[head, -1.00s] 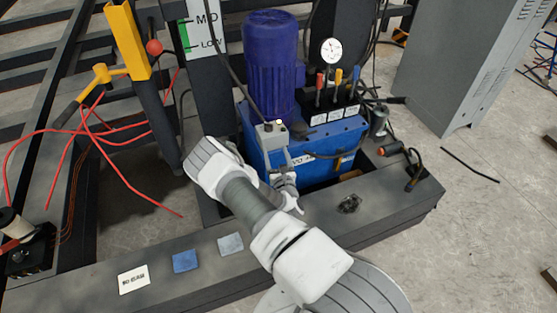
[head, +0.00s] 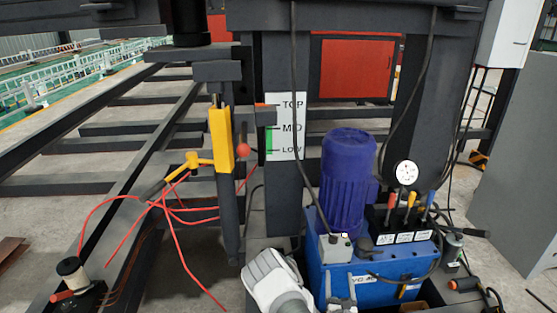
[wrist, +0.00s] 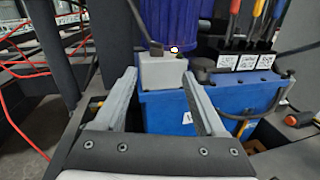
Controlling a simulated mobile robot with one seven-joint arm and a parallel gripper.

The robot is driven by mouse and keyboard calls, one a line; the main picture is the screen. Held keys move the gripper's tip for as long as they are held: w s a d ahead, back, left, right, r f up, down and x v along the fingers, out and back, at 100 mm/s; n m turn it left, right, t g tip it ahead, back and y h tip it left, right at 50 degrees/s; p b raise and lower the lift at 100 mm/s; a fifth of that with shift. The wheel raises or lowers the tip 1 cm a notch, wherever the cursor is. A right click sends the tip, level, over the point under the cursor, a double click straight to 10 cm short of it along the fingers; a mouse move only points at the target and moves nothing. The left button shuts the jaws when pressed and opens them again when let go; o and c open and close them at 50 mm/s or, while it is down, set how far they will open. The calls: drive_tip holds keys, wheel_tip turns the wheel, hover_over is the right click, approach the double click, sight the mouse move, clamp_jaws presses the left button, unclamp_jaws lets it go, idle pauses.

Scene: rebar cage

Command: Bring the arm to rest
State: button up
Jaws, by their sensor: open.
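My gripper (wrist: 158,100) shows in the wrist view with its two fingers spread apart and nothing between them. Beyond the fingers are a small grey box (wrist: 163,72) with a lit button on top and the blue tank (wrist: 160,112) of the hydraulic unit. The gripper looks apart from them, though the exact gap is hard to judge.
A blue motor (head: 348,180), a gauge (head: 406,173) and several levers (head: 411,200) top the unit. To the left are a yellow post (head: 221,140), red wires (head: 172,235) and a spool (head: 70,268). A TOP/MID/LOW scale (head: 287,125) stands behind. A grey cabinet (head: 520,170) is at right.

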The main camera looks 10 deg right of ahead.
drive_tip(key=d+r+m+g+h, duration=0.2)
drive_tip(key=d+r+m+h, duration=0.3)
drive_tip(key=r, duration=0.4)
drive_tip(key=d+r+m+g+h, duration=0.3)
drive_tip(key=r+m+h, duration=0.35)
drive_tip(key=r, duration=0.35)
drive_tip(key=s+d+r+m+g+h, duration=0.2)
drive_tip(key=s+d+r+m+g, duration=0.2)
drive_tip(key=s+r+m+g, duration=0.85)
drive_tip(key=s+a+r+m+g+y, duration=0.2)
drive_tip(key=s+a+m+y, duration=0.55)
drive_tip(key=s+y, duration=0.35)
drive_tip(key=s+a+r+m+t+y, duration=0.1)
drive_tip(key=s+a+r+t+y, duration=0.25)
drive_tip(key=a, duration=0.45)
drive_tip(key=s+a+r+t+y, duration=0.3)
drive_tip(key=a+r+t, duration=0.1)
drive_tip(key=a, duration=0.4)
wheel_tip(320, 180, up, 14)
drive_tip(key=p, duration=1.4)
drive_tip(key=shift+w+d, duration=0.15)
drive_tip(key=shift+w, duration=0.05)
